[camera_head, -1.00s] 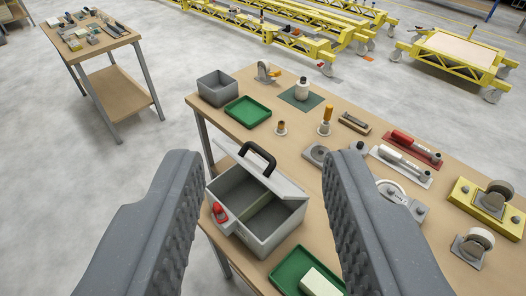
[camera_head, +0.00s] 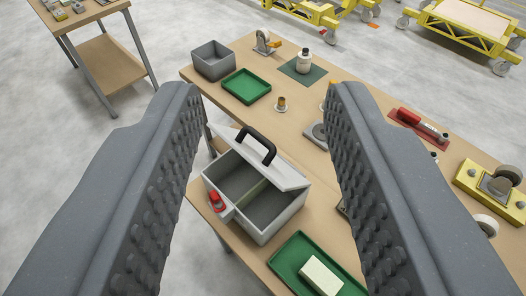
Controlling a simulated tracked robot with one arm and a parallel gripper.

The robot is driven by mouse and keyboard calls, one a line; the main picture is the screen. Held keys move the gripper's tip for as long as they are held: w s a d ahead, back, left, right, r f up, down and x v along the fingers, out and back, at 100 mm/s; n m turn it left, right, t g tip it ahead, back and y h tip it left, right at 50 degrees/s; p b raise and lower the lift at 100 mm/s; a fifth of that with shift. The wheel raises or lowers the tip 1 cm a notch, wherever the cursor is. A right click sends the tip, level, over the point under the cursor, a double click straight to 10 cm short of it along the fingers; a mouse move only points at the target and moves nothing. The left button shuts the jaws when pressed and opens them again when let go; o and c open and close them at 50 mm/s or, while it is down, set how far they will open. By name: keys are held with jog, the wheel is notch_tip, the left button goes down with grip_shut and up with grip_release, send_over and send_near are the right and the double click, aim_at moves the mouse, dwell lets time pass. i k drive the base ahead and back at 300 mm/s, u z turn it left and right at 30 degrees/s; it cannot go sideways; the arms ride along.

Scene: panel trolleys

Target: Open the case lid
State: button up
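The grey case (camera_head: 270,213) stands on the wooden workbench, below the middle of the picture. Its lid (camera_head: 272,167) is tilted up at the far side, with a black handle (camera_head: 258,143) on it, and the inside of the case shows. A red latch (camera_head: 217,201) is at the case's near left corner. My gripper (camera_head: 260,95) is open and empty, its two dark grey fingers wide apart. The case appears between the fingers in the picture, and I see no contact with it.
A green tray (camera_head: 290,256) with a pale block (camera_head: 321,275) lies close to the case at the near right. Behind are another green tray (camera_head: 246,87), a grey bin (camera_head: 213,62) and a bottle (camera_head: 304,62). Casters and red-handled tools stand at the right. Another table (camera_head: 110,62) is at upper left.

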aim_at(261, 153)
jog(key=z, duration=0.05)
jog(key=k, duration=1.1)
jog(key=u, duration=0.45)
jog(key=i, duration=1.75)
jog(key=z, duration=0.7)
